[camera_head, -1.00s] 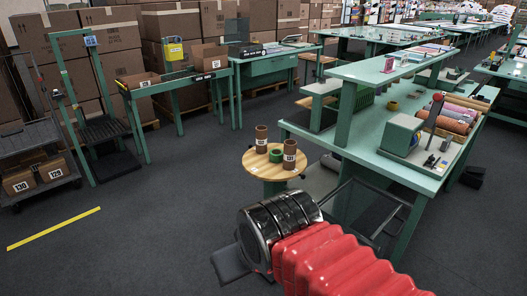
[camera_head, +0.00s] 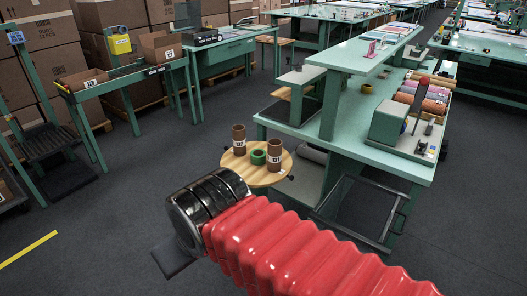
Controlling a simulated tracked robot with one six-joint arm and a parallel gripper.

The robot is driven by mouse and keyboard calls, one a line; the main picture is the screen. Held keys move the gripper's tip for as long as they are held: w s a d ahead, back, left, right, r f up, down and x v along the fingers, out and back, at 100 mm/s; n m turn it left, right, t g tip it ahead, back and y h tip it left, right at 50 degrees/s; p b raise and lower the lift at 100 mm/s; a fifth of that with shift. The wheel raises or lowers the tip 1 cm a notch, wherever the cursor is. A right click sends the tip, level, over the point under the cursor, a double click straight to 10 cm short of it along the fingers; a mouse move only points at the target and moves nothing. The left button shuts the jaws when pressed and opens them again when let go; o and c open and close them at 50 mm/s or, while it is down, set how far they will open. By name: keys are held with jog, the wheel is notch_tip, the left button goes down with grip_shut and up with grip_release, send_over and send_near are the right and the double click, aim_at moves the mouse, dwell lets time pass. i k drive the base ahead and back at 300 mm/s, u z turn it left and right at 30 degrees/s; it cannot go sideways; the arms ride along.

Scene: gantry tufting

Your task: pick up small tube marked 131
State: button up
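Two brown tubes stand upright on a small round wooden table: a left tube (camera_head: 239,134) and a right tube (camera_head: 273,150). Each has a white label, but the digits are too small to read, so I cannot tell which is marked 131. My red ribbed arm ends in a black joint in front of the table. A dark flat part, possibly my gripper (camera_head: 173,260), shows below the joint. Its fingers cannot be made out, and no tube is seen in it.
A green ring (camera_head: 258,157) sits on the round table (camera_head: 256,179) beside the tubes. A green workbench (camera_head: 405,167) with rolls and a machine stands right behind it. Cartons and a bench with boxes (camera_head: 80,82) are at the back left. The dark floor at left is open.

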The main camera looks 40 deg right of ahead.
aim_at(274, 146)
jog(key=z, duration=0.25)
jog(key=i, duration=1)
jog(key=z, duration=0.4)
